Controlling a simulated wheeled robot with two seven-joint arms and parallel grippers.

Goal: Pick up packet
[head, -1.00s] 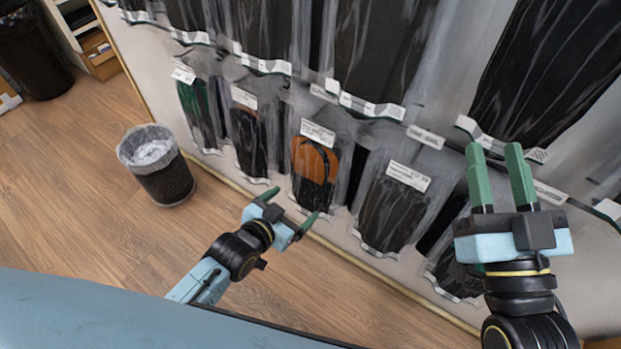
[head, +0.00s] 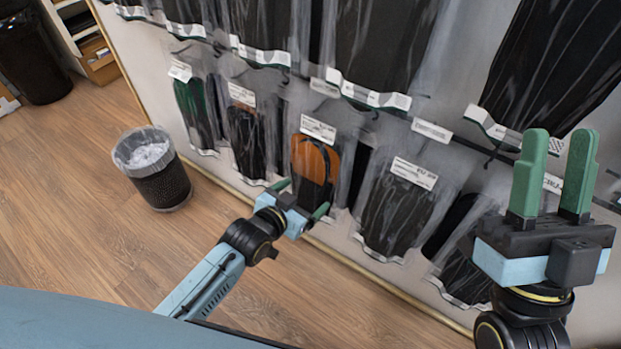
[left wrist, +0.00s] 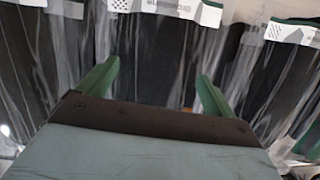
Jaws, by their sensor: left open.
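Clear packets with insoles hang in rows on the wall rack. A packet with an orange and black insole (head: 316,158) hangs in the lower row, with a white label at its top. My left gripper (head: 302,198) is open at the lower end of this packet. I cannot tell whether the packet's bottom edge is between the fingers. In the left wrist view my left gripper (left wrist: 158,78) has its green fingers apart, with dark packets (left wrist: 160,45) beyond them. My right gripper (head: 558,172) is open and empty, raised at the right in front of the rack.
Neighbouring packets with black insoles hang close on both sides, one on the left (head: 246,140) and one on the right (head: 396,215). A small lined waste bin (head: 160,180) stands on the floor at left. A larger dark bin (head: 38,70) is behind it. The wooden floor between is clear.

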